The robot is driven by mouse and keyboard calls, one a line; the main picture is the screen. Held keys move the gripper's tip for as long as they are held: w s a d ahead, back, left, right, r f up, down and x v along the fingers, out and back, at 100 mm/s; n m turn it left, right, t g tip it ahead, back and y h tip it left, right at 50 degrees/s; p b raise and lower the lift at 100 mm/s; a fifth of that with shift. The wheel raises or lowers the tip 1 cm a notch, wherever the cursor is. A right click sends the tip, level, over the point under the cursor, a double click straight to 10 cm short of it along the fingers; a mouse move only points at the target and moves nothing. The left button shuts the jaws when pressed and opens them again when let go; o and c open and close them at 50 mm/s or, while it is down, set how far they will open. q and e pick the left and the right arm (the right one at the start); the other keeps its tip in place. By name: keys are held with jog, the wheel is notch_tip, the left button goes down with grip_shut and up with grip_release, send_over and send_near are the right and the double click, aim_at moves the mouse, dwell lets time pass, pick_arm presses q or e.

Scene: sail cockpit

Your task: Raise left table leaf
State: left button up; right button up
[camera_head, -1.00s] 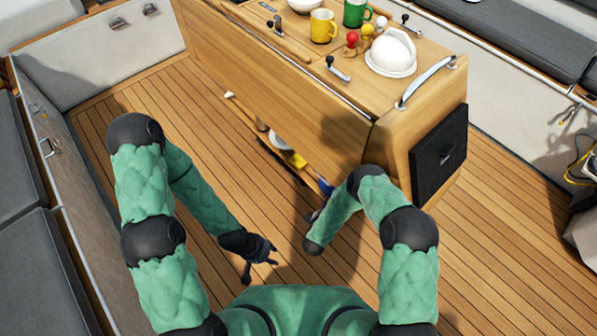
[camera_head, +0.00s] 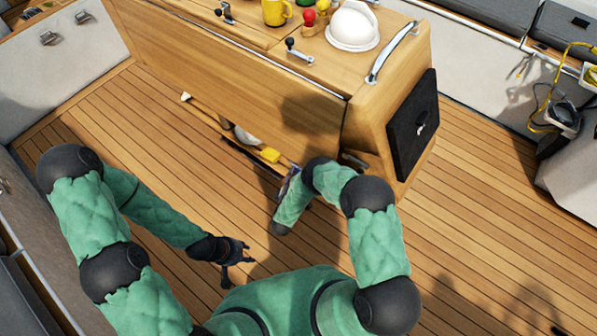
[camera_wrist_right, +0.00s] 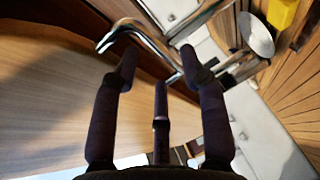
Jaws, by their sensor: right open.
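The left table leaf (camera_head: 225,75) is a wooden panel hanging down along the near side of the wooden table in the head view. A broad wooden surface (camera_wrist_right: 60,105), perhaps the leaf, fills the left of that view. A bent metal bar (camera_wrist_right: 140,35) lies just beyond the fingertips. My left gripper (camera_head: 238,264) is open and empty above the floor, apart from the leaf.
The table top carries a yellow mug (camera_head: 277,12), a white domed object (camera_head: 352,27), small levers (camera_head: 298,51) and a curved metal handrail (camera_head: 392,50). Items lie under the table, one yellow (camera_head: 269,155). The plank floor (camera_head: 480,200) is clear to the right.

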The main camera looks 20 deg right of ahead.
jog(key=shift+b+x, duration=0.35)
jog(key=shift+x, duration=1.15)
grip_shut()
